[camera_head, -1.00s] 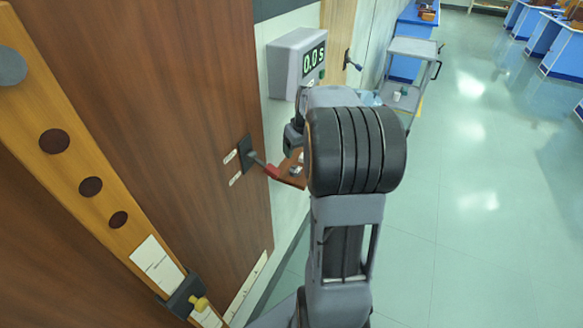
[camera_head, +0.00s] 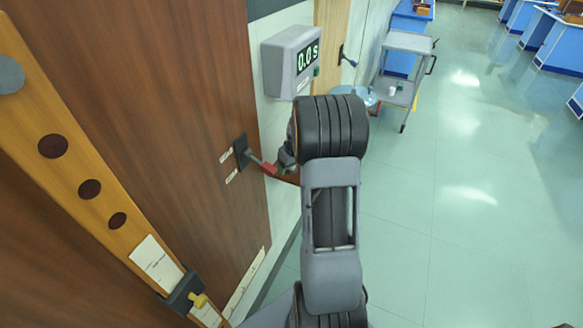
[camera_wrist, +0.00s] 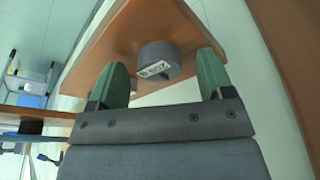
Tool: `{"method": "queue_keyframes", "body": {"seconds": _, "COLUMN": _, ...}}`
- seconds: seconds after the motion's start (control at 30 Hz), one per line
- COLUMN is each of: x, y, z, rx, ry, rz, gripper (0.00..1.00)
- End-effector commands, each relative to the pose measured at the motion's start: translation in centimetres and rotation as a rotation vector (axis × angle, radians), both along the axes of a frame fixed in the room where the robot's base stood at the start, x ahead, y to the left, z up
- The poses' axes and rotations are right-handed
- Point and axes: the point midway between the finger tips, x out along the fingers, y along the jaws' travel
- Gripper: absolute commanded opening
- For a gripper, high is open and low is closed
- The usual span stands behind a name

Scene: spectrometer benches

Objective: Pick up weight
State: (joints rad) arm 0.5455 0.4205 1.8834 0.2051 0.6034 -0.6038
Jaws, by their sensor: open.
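The weight (camera_wrist: 158,62) is a short dark grey cylinder with a pale printed label. In the wrist view it sits on a small brown wooden shelf (camera_wrist: 110,40). My gripper (camera_wrist: 162,66) is open, with one green fingertip to the left of the weight and one to the right. Gaps show on both sides, and nothing is held. How far the fingers reach along the weight is hard to tell. In the head view my arm hides the weight, and only an edge of the shelf (camera_head: 288,179) shows near the wall.
A lever with a red part (camera_head: 265,167) juts from the wooden panel (camera_head: 190,120) close to the shelf. A grey timer box (camera_head: 290,62) reading 0.0 s is mounted above. A grey cart (camera_head: 405,42) stands beyond. The floor to the right is clear.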

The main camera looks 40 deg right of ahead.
Motion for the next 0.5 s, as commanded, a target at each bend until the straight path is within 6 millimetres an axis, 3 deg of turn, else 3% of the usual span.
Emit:
{"method": "queue_keyframes", "body": {"seconds": 0.27, "x": 0.08, "y": 0.0, "z": -0.18, "rx": -0.001, "ry": -0.001, "rz": 0.001, "gripper": 0.73}}
{"method": "queue_keyframes", "body": {"seconds": 0.5, "x": 0.08, "y": 0.0, "z": -0.17, "rx": -0.001, "ry": -0.001, "rz": 0.0, "gripper": 0.5}}
